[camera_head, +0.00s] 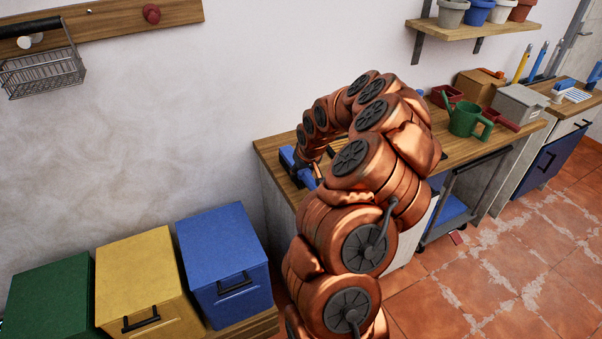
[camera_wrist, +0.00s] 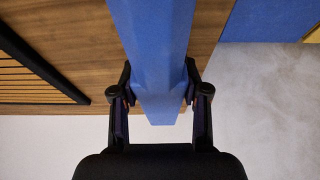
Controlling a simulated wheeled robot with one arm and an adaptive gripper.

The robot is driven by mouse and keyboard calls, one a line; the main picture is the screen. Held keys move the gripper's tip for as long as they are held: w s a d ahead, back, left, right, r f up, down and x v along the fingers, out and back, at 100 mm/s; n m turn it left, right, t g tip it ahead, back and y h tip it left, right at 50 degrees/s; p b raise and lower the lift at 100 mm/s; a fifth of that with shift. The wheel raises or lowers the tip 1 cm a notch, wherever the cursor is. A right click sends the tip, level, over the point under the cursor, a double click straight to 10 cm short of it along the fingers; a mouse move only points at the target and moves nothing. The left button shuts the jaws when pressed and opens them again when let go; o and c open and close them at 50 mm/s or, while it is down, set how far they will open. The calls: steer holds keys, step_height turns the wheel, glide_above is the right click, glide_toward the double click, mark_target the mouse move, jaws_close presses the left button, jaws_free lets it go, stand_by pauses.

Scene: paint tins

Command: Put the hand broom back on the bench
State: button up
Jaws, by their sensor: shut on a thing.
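The hand broom is blue, and its long part (camera_wrist: 152,45) runs between my fingers in the wrist view. My gripper (camera_wrist: 158,80) is shut on it, one finger on each side. In the head view the broom's blue part (camera_head: 288,157) shows at the left end of the wooden bench (camera_head: 266,147), partly hidden by my arm. The bench top also shows under the broom in the wrist view (camera_wrist: 75,50). I cannot tell whether the broom touches the bench top. Its bristles are not clearly seen.
Blue (camera_head: 222,262), yellow (camera_head: 143,277) and green (camera_head: 52,298) bins stand left of the bench. A green watering can (camera_head: 466,121) and red trays stand on the bench's right part. A black-edged slatted piece (camera_wrist: 30,72) lies beside the broom. The wall is close behind.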

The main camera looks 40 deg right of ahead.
steer(key=shift+f, duration=0.15)
steer(key=o, duration=1.2)
steer(key=shift+r+p, duration=0.35)
steer(key=shift+p, duration=0.55)
